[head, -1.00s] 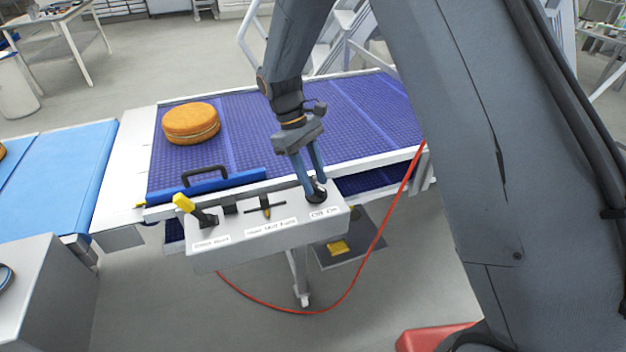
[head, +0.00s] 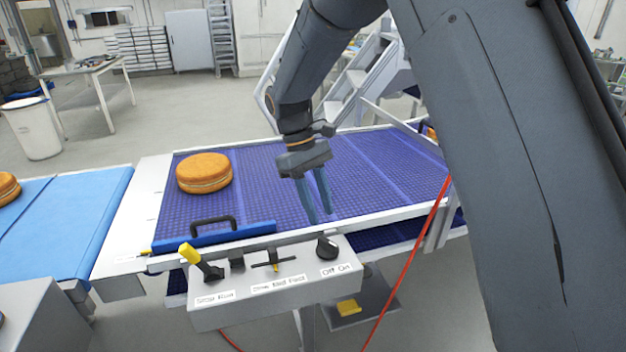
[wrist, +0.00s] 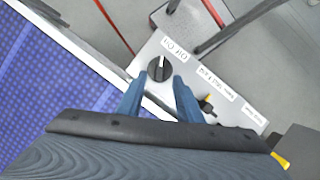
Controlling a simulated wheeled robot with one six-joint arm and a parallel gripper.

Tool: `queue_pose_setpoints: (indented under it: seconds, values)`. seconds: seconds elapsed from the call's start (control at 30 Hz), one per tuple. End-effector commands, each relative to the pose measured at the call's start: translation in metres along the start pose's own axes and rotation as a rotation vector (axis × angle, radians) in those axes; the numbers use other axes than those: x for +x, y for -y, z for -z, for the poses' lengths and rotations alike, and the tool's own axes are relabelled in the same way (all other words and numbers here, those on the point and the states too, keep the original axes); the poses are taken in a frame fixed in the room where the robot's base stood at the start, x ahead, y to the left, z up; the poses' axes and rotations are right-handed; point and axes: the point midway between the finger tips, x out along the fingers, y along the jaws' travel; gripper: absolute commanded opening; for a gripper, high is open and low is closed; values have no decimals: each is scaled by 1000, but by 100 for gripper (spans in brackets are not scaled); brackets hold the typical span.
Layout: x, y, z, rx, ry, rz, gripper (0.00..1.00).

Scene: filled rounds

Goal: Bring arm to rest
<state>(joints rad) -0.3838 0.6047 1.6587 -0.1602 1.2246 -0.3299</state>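My gripper (head: 316,200) hangs above the near edge of the purple conveyor belt (head: 365,165), just behind the control box (head: 270,300). Its two blue fingers are apart and empty. The black round Off/On knob (head: 327,247) on the box's right end is clear of the fingers. In the wrist view the knob (wrist: 159,68) lies beyond the fingertips (wrist: 156,84), with a white mark on it. My arm reaches in from the upper right.
A yellow-tipped Stop/Run lever (head: 190,254) and a speed slider (head: 273,260) share the box. A blue bar with a black handle (head: 212,226) crosses the belt's front. An orange round (head: 204,172) lies on the belt. A red cable (head: 405,262) hangs right of the box.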

Motion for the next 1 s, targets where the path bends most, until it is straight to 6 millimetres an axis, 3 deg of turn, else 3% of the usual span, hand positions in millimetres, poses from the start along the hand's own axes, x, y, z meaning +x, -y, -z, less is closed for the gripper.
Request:
queue_pose_setpoints:
  seconds: [0.17,0.3,0.5,0.6,0.77,1.0]
  values:
    - [20,-15,-50,160,-105,33,33]
    - [45,-19,-102,345,-222,63,33]
    - [82,-10,-169,606,-370,93,33]
    - [96,-2,-192,703,-421,101,33]
    - [108,6,-211,786,-464,105,33]
    - [110,6,-213,798,-470,105,33]
